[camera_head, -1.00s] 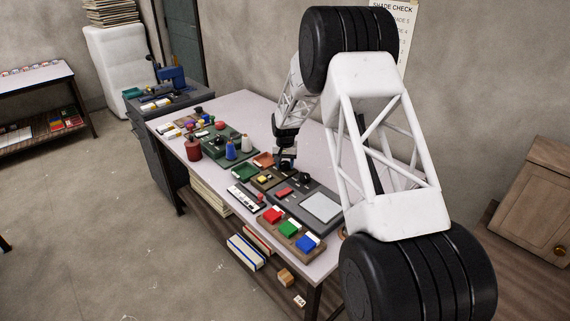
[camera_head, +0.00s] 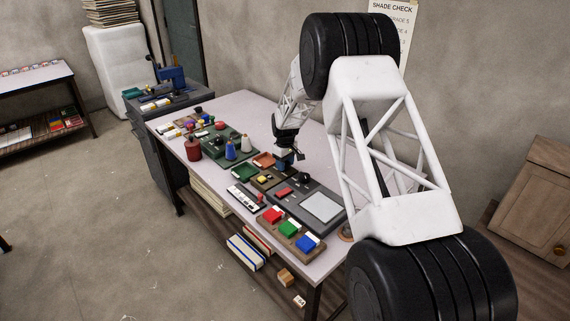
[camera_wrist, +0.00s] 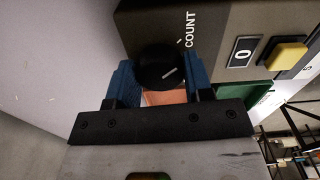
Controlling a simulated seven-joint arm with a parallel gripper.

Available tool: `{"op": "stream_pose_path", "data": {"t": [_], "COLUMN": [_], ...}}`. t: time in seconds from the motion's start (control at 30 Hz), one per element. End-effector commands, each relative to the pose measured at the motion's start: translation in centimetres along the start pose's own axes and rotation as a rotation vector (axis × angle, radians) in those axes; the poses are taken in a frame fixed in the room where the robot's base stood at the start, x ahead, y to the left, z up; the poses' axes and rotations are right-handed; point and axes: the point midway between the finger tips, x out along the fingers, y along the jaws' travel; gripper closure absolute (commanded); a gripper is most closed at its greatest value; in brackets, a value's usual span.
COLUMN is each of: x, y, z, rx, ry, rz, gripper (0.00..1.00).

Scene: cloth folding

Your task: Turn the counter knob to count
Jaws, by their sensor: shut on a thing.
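In the wrist view, the counter knob (camera_wrist: 152,66) is round and black with a short white pointer line. It sits on a dark panel (camera_wrist: 215,14) next to the word COUNT and a small tick. The pointer slants toward the upper right in the picture. My gripper (camera_wrist: 152,88) is shut on the knob, one blue finger on each side. A counter window (camera_wrist: 242,52) reads 0, with a yellow button (camera_wrist: 284,55) beside it. In the head view, my gripper (camera_head: 284,164) is low over the bench at the counter's back edge; the knob is hidden there.
The grey bench (camera_head: 240,105) is crowded around the counter. A green tray (camera_head: 244,171) and an orange tray (camera_head: 264,160) stand close by. A dark unit with a pale plate (camera_head: 322,207) is to the right. Red, green and blue blocks (camera_head: 289,229) lie in front.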

Motion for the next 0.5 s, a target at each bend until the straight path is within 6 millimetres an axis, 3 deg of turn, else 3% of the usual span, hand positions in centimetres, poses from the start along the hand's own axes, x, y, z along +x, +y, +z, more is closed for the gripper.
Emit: {"op": "stream_pose_path", "data": {"t": [0.5], "x": [-0.03], "y": [0.02], "z": [-0.02], "rx": [-0.142], "ry": [0.000], "rz": [0.000], "gripper": [0.77]}}
